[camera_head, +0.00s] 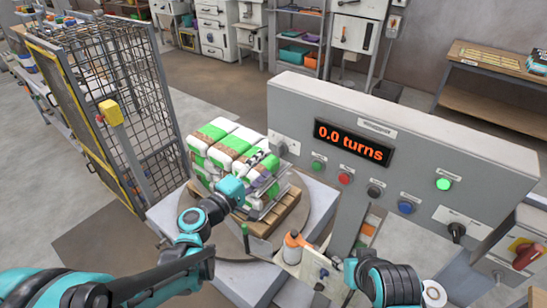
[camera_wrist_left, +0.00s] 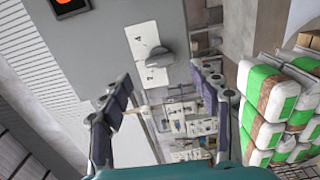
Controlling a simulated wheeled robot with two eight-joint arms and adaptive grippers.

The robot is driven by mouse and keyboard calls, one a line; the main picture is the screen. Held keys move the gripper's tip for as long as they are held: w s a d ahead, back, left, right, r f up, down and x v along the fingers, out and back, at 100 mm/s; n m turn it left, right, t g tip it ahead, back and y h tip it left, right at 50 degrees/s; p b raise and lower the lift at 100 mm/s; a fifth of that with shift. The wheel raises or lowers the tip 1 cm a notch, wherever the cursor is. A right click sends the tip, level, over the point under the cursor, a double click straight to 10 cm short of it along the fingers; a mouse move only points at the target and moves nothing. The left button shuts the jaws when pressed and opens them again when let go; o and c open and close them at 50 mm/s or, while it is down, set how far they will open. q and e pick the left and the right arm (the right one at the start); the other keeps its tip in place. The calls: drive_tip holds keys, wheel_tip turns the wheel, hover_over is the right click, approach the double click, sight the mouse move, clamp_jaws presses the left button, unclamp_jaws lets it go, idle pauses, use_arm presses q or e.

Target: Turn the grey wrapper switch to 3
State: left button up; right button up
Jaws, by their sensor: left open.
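The grey wrapper switch (camera_head: 282,149) is a knob on a light plate at the left end of the grey control panel (camera_head: 300,105). In the left wrist view the same knob (camera_wrist_left: 151,58) shows a rounded grey handle; the digits 4 and 2 are readable on its plate, and the setting is unclear. My left gripper (camera_head: 268,172) is just below and in front of the switch, apart from it. In the left wrist view its open fingers (camera_wrist_left: 165,78) are empty, with the knob beyond and between them. Part of my right arm shows at the bottom right; its gripper does not.
The panel display (camera_head: 352,143) reads 0.0 turns. Several buttons and a black knob (camera_head: 456,231) are further right on the panel. Stacked green and white bags (camera_head: 222,140) stand close left of my left gripper on a wooden pallet (camera_head: 262,222). A mesh guard (camera_head: 125,85) stands at left.

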use_arm(q)
drive_tip(key=v, duration=0.5)
drive_tip(key=shift+s+a, duration=0.2)
drive_tip(key=shift+s, duration=0.05)
